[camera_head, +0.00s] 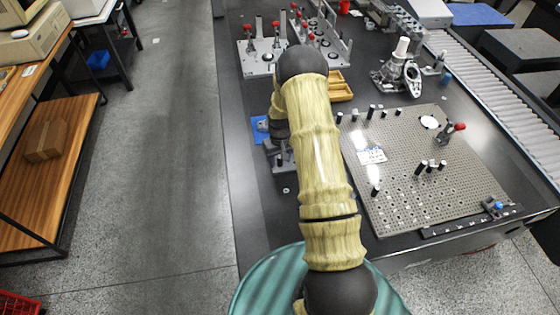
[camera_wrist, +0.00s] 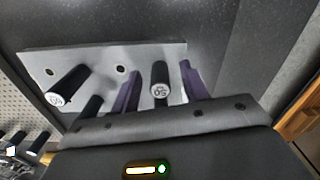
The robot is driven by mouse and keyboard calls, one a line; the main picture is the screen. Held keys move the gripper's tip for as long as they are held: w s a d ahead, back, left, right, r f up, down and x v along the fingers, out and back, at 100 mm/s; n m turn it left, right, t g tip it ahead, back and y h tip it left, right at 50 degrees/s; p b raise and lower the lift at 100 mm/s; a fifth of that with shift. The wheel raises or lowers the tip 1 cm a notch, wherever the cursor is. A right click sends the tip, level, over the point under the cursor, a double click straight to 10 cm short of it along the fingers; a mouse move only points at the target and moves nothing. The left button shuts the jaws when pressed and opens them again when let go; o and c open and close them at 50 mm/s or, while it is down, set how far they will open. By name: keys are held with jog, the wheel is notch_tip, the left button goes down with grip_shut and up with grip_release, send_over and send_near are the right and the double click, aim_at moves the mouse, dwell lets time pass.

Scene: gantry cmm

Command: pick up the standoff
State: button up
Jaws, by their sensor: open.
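My gripper (camera_wrist: 159,74) is open, with one purple finger on each side of this standoff. I cannot tell whether either finger touches it. A second black standoff (camera_wrist: 68,84) with a marked white end stands to the left on the same plate, outside the fingers. In the head view my arm hides most of the gripper and this spot.
A perforated fixture plate (camera_head: 400,200) with several black pins and a red-handled clamp (camera_head: 448,132) lies to the right. A yellow tray (camera_head: 340,86) and a grey clamp fixture (camera_head: 258,65) stand behind. A roller conveyor (camera_head: 490,95) runs along the right.

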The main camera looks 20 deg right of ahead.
grip_shut()
jog(key=shift+r, duration=0.15)
notch_tip(320, 180, up, 10)
jog(key=shift+f+b, duration=0.1)
jog(key=shift+b, duration=0.5)
jog(key=shift+f, duration=0.1)
dwell(0.4)
